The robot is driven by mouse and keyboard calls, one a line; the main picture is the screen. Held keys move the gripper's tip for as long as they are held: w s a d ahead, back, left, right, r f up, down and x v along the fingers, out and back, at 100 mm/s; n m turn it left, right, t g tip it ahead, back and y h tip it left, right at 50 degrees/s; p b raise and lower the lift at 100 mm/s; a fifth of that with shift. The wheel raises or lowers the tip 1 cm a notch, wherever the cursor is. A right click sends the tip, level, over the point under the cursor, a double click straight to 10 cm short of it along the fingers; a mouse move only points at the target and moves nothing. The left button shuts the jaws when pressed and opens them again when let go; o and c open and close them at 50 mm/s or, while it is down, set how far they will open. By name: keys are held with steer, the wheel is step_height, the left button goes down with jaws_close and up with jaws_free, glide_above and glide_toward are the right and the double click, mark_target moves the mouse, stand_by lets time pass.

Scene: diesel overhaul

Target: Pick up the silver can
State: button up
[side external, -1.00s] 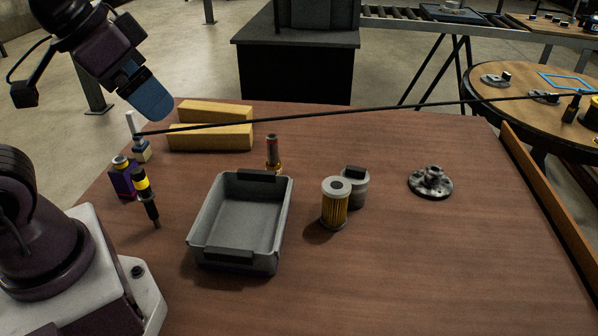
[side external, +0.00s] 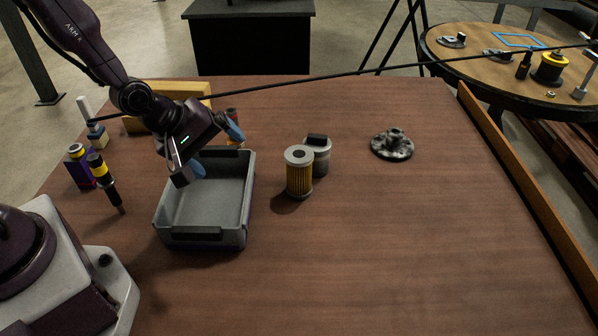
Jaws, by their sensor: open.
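The silver can (side external: 321,161) is a short grey cylinder with a dark block on top, upright on the brown table. A yellow pleated filter with a grey cap (side external: 298,176) stands just in front of it and hides its left lower part; I cannot tell if they touch. My gripper (side external: 215,149) is open, with blue fingertips, and appears over the back of the grey tray, left of the can and apart from it. Nothing shows between its fingers.
The grey tray (side external: 165,205) is empty. Yellow blocks (side external: 175,90) lie at the back left. A dark flanged part (side external: 392,145) sits right of the can. The table's front right is clear.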

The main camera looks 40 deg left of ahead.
mark_target(287, 162)
steer(key=w+d+f+n+t, duration=0.1)
steer(key=n+t, duration=0.1)
steer(key=n, duration=0.4)
steer(key=w+d+f+n+t, duration=0.1)
steer(key=n+t, duration=0.1)
steer(key=n, duration=0.5)
steer(key=w+d+f+n+t+h, duration=0.1)
steer(key=n+t, duration=0.1)
steer(key=n, duration=0.4)
steer(key=shift+d+f+n, duration=0.2)
steer(key=shift+f+n, duration=0.1)
steer(key=shift+n, duration=0.1)
steer(key=shift+w+t, duration=0.3)
steer(key=shift+w, duration=0.05)
steer(key=x, duration=1.2)
steer(key=shift+w+f, duration=0.1)
steer(key=shift+f, duration=0.15)
steer(key=c, duration=1)
steer(key=r, duration=0.9)
steer(key=shift+s+d+r, duration=0.2)
steer(key=shift+s+r, duration=0.1)
steer(key=shift+s, duration=0.1)
steer(key=shift+c, duration=0.2)
steer(key=s+a+r+n+y, duration=0.2)
steer(key=s+a+r, duration=0.2)
steer(key=a+r, duration=0.2)
steer(key=shift+s+a+r+y, duration=0.15)
steer(key=shift+s+a+y, duration=0.1)
steer(key=shift+a+y, duration=0.05)
